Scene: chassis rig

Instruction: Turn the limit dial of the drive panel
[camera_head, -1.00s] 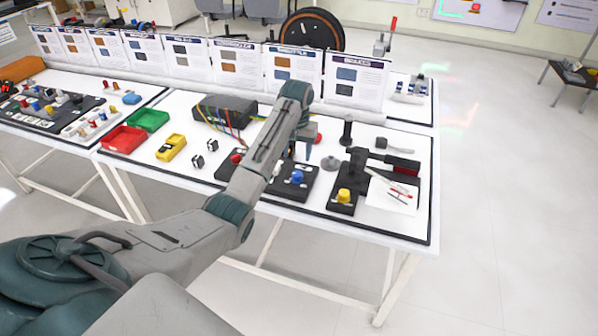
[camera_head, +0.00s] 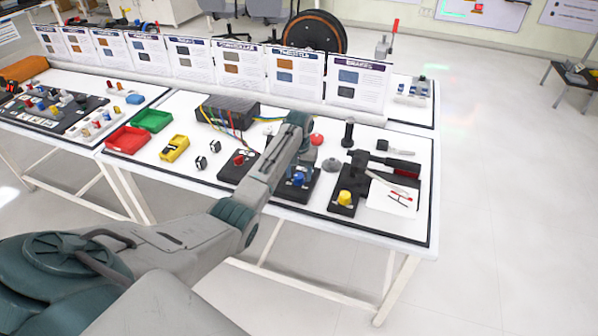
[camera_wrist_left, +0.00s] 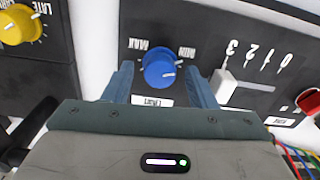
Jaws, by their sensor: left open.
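The limit dial is a blue round knob (camera_wrist_left: 159,68) on a black panel (camera_wrist_left: 105,45), with a white pointer line and a label below it. In the wrist view it lies between the two open blue-grey fingers of my left gripper (camera_wrist_left: 160,80), one on each side, with no clear contact. In the head view the blue knob (camera_head: 298,179) shows just below the end of my left arm, which hides most of the gripper (camera_head: 297,168). My right gripper is in neither view.
A white slider (camera_wrist_left: 223,86) with a numbered scale sits close beside the right finger. A yellow dial (camera_wrist_left: 18,24) is to the left, and a red knob (camera_wrist_left: 308,101) to the right.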

